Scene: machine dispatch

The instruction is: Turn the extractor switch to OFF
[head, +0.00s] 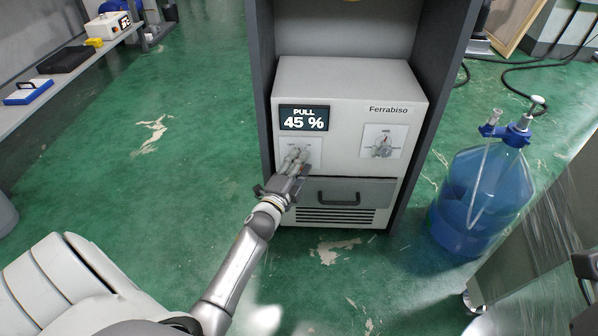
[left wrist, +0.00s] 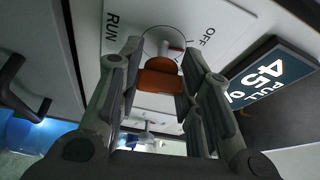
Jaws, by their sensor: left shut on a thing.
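The extractor (head: 345,85) is a white box marked "Ferrabiso" in a dark grey frame. Its display (head: 304,118) reads "PULL 45 %". My left gripper (head: 296,158) is at the switch plate below the display. The fingers hide part of the dial, and I cannot tell which mark the knob points to. My right gripper is out of view.
A second dial (head: 383,146) sits to the right on the same front. A drawer with a dark handle (head: 338,198) is below. A blue water bottle (head: 480,195) stands at right, and a shelf (head: 75,60) with boxes at left. The green floor is open at left.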

